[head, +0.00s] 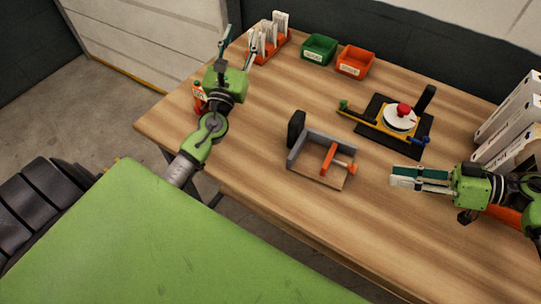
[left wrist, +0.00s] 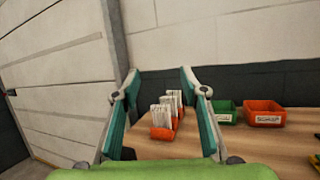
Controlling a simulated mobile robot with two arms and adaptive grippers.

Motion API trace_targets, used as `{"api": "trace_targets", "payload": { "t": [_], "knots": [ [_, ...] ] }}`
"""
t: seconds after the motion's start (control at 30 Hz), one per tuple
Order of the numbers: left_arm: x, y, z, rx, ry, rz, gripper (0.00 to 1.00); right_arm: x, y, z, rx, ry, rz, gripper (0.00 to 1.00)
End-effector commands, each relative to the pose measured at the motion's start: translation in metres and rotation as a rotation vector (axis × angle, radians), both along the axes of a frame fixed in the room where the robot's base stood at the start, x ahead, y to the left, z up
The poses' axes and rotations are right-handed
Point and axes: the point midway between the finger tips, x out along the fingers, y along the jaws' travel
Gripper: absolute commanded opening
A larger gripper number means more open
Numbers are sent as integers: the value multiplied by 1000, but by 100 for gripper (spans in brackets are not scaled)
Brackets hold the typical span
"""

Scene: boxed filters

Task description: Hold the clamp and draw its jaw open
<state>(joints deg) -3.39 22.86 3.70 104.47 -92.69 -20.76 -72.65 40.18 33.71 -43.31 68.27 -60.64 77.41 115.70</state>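The clamp (head: 297,147) lies on the wooden table near its front middle. It has a grey frame and back jaw, an orange jaw (head: 328,158) and an orange handle at its right. The jaws stand apart. A black block stands at its left end. My left gripper (head: 237,46) is above the table's left end, far from the clamp, with its fingers spread and empty; they also show apart in the left wrist view (left wrist: 160,85). My right gripper (head: 409,177) is right of the clamp, not touching it. Its fingers look close together with pale surfaces at the tips; whether it holds anything is unclear.
An orange rack (head: 270,50) of white filters stands at the back left. A green bin (head: 319,48) and an orange bin (head: 355,61) are beside it. A black-based device (head: 390,142) with a red knob stands behind the clamp. White boxes (head: 510,118) stand at right.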

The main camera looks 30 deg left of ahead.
Motion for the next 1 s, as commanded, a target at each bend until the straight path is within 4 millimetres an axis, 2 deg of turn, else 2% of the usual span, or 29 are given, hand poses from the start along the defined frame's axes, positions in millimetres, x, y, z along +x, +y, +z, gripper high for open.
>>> {"api": "trace_targets", "payload": {
  "t": [0.03, 0.17, 0.23, 0.3, 0.5, 0.6, 0.7, 0.8, 0.9, 1.0],
  "knots": [
    [-8, -30, 6, 13, -16, -18, 40, 0, 0, 0, 0, 0, 0, 28],
    [-39, -99, 21, 61, -45, -44, 40, 0, 0, 0, 0, 0, 0, 28],
    [-65, -132, 15, 70, -31, -62, 40, 0, 0, 0, 0, 0, 0, 28],
    [-88, -153, -6, 63, 13, -87, 40, 0, 0, 0, 0, 0, 0, 28],
    [-149, -190, -81, -14, 170, -170, 40, 0, 0, 0, 0, 0, 0, 28],
    [-177, -202, -108, -57, 237, -201, 40, 0, 0, 0, 0, 0, 0, 28],
    [-199, -211, -126, -91, 284, -221, 40, 0, 0, 0, 0, 0, 0, 28],
    [-212, -217, -136, -111, 313, -232, 40, 0, 0, 0, 0, 0, 0, 28],
    [-216, -219, -140, -122, 325, -237, 40, 0, 0, 0, 0, 0, 0, 28],
    [-210, -219, -141, -126, 327, -237, 40, 0, 0, 0, 0, 0, 0, 28]
  ]
}}
